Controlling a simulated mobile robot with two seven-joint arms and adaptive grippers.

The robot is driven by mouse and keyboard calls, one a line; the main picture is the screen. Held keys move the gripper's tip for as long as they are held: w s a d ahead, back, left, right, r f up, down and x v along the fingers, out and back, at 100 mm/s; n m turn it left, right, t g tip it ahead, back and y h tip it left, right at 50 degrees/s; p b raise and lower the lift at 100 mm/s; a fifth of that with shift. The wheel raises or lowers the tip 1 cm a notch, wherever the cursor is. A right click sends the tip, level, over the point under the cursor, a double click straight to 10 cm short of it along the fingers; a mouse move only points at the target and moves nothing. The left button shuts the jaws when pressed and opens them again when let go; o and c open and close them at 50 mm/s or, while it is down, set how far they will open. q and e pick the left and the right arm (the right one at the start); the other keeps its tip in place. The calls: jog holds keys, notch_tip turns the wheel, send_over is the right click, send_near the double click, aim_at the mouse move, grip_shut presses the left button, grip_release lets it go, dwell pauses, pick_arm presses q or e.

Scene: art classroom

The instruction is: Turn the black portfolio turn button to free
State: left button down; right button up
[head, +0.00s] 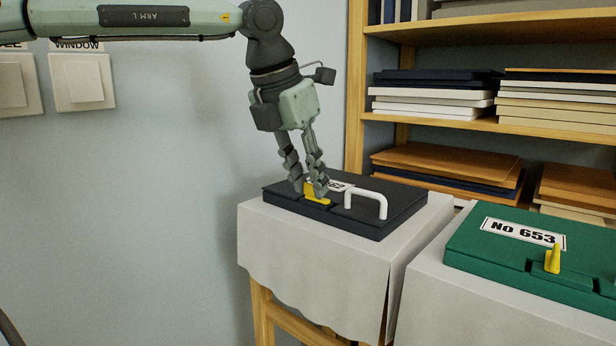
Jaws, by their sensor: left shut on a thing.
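The black portfolio (399,208) lies flat on a cloth-covered stand in the middle of the head view. It has a white handle (382,202) on its front part and a white label (341,185), partly hidden behind my gripper. Its yellow turn button (318,198) sits at the front left of the portfolio and lies roughly along the front edge. My left gripper (309,190) comes down from above and is shut on the turn button, with fingers on both sides of it. The fingers hide part of the button. My right gripper is not in view.
A green portfolio (490,252) marked "No 653" lies on a second cloth-covered stand (440,297) at the right, its yellow button (552,260) standing up. A wooden shelf (430,121) with stacked boards stands behind. Wall switches (83,82) are at the left.

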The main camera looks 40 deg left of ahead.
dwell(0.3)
pick_arm(q)
jog(key=c, duration=1.2)
grip_release()
jog(key=shift+r, duration=0.1)
jog(key=v, duration=1.2)
